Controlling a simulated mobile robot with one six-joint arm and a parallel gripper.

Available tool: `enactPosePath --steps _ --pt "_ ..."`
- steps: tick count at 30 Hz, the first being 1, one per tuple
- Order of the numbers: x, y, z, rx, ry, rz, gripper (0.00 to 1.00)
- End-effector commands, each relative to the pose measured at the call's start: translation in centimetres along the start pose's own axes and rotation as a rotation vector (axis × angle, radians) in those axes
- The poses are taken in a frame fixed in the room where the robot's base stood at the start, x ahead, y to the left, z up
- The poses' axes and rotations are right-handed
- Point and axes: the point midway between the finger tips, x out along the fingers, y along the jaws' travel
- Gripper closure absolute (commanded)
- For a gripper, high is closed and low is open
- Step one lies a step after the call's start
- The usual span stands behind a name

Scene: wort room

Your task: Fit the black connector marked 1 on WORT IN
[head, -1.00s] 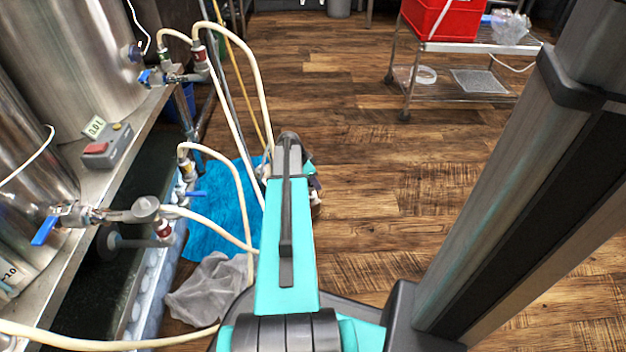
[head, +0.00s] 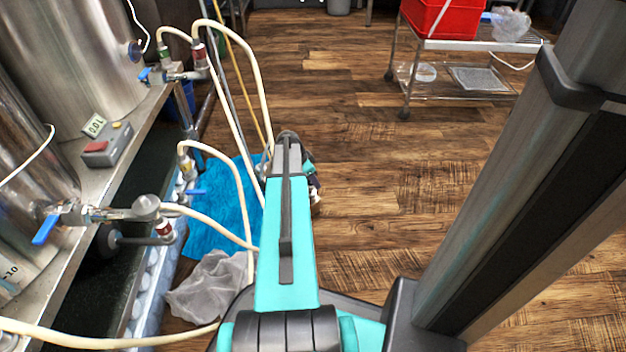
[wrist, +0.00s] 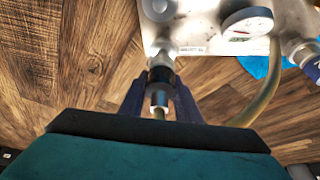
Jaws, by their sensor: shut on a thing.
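In the wrist view my gripper (wrist: 161,92) is shut on a connector (wrist: 160,76) with a black band and a silver body; a pale hose runs back from it. The connector points at a pale metal unit (wrist: 200,40). Its front end is close against a silver fitting there, and I cannot tell whether they are joined. No number or WORT IN label is readable. In the head view my arm hides the connector and most of the gripper; a dark bit of the arm's end shows at its right.
The metal unit carries a round gauge (wrist: 248,24). A blue-banded fitting (wrist: 307,56) is on its right. In the head view, cream hoses, a blue cloth (head: 212,215) and a grey rag (head: 208,286) lie left of my arm. A cart with a red crate (head: 440,17) stands at the back right.

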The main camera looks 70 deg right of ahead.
Motion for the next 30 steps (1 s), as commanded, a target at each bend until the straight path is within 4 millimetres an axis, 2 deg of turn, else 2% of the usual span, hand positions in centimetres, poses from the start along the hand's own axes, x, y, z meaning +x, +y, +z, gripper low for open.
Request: enactPosePath --steps 30 --pt "0.74 -0.05 0.38 -0.001 0.000 -0.001 0.97"
